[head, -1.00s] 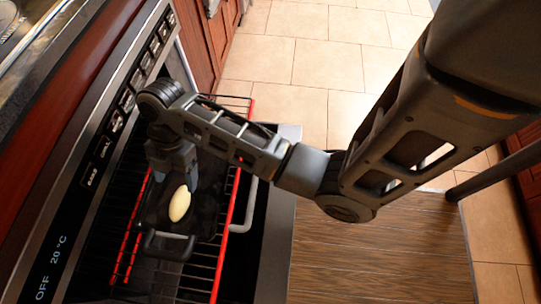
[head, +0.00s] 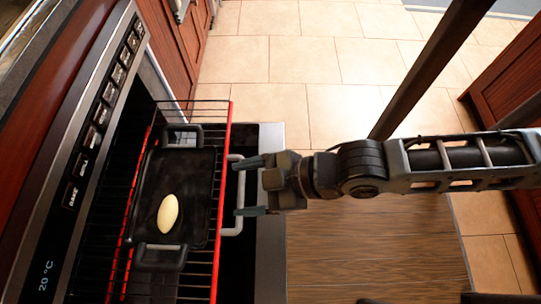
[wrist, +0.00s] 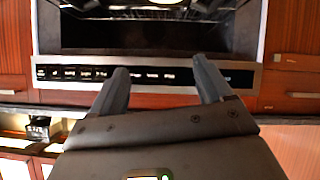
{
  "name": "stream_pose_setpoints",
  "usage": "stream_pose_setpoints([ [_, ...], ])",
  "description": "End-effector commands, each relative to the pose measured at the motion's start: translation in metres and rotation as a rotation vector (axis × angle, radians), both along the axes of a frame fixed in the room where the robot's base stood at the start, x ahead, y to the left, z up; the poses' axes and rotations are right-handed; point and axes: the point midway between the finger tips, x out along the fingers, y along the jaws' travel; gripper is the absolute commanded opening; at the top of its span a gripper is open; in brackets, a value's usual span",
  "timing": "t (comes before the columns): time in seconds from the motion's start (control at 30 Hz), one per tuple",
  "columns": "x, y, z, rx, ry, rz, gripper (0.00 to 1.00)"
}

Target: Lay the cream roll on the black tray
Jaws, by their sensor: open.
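The cream roll (head: 168,214) lies on the black tray (head: 193,186), toward its near end. The tray has a handle at each end and rests on the pulled-out oven rack. My gripper (head: 238,186) is open and empty, to the right of the tray and the rack's red rail, apart from the roll. In the wrist view my gripper's two fingers (wrist: 162,88) are spread, with nothing between them. The roll and tray do not show in the wrist view.
The rack (head: 218,240) has red side rails and juts out of the oven. A grey door handle (head: 234,226) is close to my gripper. The control panel (head: 96,130) borders the left. Open floor (head: 340,120) lies to the right.

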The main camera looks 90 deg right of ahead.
Motion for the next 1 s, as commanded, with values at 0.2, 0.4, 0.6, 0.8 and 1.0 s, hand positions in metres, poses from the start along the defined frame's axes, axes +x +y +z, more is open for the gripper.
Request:
stream_pose_setpoints([
  [0.2, -0.034, -0.001, 0.074, 0.133, -0.183, -0.047, 0.79],
  [0.4, -0.043, -0.001, 0.106, 0.197, -0.261, -0.051, 0.79],
  [0.6, -0.044, -0.001, 0.109, 0.206, -0.270, -0.052, 0.79],
  [0.8, -0.044, -0.001, 0.108, 0.205, -0.269, -0.052, 0.79],
  [1.0, -0.043, -0.001, 0.108, 0.205, -0.269, -0.052, 0.79],
])
